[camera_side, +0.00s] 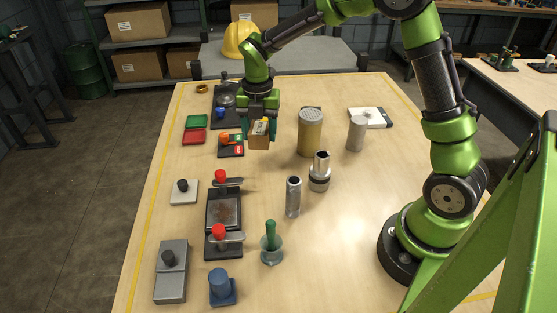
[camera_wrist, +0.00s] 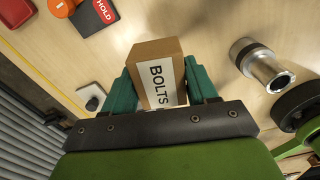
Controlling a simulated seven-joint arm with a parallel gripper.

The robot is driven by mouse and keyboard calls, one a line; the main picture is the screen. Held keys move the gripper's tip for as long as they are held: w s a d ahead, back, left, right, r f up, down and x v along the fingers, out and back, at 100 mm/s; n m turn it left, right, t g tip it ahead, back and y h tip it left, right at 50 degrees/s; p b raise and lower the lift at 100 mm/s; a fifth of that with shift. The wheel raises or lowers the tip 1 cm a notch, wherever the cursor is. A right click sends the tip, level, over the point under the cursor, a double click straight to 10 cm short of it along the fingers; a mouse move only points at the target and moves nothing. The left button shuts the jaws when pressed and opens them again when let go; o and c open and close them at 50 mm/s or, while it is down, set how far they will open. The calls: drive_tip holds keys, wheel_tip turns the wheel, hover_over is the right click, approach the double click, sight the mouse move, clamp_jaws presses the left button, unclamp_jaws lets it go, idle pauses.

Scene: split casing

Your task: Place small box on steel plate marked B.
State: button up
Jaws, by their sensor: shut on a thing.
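The small box (camera_side: 259,142) is brown cardboard with a white label. In the wrist view the box (camera_wrist: 155,50) shows the word BOLTS. My gripper (camera_side: 261,128) is shut on it, with a green finger on each side, and holds it above the back middle of the table. No letter B is readable in either view. Metal-looking plates include a grey one with a black knob (camera_side: 172,285) at the front left, a smaller pale one with a black knob (camera_side: 188,197), and a dark flat plate between red-knobbed clamps (camera_side: 223,209). I cannot tell which is B.
A tan perforated canister (camera_side: 310,138), a grey cylinder (camera_side: 356,134) and two metal sockets (camera_side: 293,197) stand right of the box. A control pad (camera_side: 231,150) with orange and red parts and green and red trays (camera_side: 194,136) lie left.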

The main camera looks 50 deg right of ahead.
wheel_tip(320, 180, up, 6)
drive_tip(key=s+d+m, duration=0.4)
drive_tip(key=s+d, duration=0.1)
drive_tip(key=d, duration=0.5)
drive_tip(key=s+d+m, duration=0.5)
drive_tip(key=d, duration=0.5)
drive_tip(key=s+d+m, duration=0.7)
drive_tip(key=s+d, duration=0.1)
drive_tip(key=s, duration=0.5)
hover_over(370, 115)
wheel_tip(370, 115, down, 10)
drive_tip(key=shift+a+r, duration=0.1)
drive_tip(key=shift+r, duration=0.05)
drive_tip(key=shift+f, duration=1.7)
drive_tip(key=shift+f, duration=0.15)
